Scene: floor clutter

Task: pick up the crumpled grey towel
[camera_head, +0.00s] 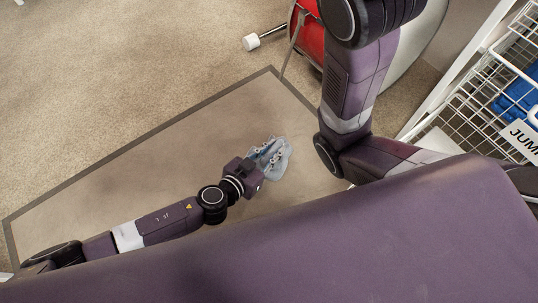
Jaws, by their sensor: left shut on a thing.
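The crumpled grey towel (281,166) is a small blue-grey heap near the middle of the picture, over the beige mat with a dark border. My left gripper (268,153), on the purple arm from the left, is at the towel, its fingers shut on it. The fingers and wrist cover the towel's left part. I cannot tell whether the towel touches the mat. My right arm comes down at the upper right and bends to the right; its gripper is not in view.
The towel is over a bordered mat (120,200) on beige carpet. A red object (306,36) and a white-headed mallet-like thing (251,42) are at the top. A white wire basket rack (492,92) with blue contents stands at right. The mat's left part is clear.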

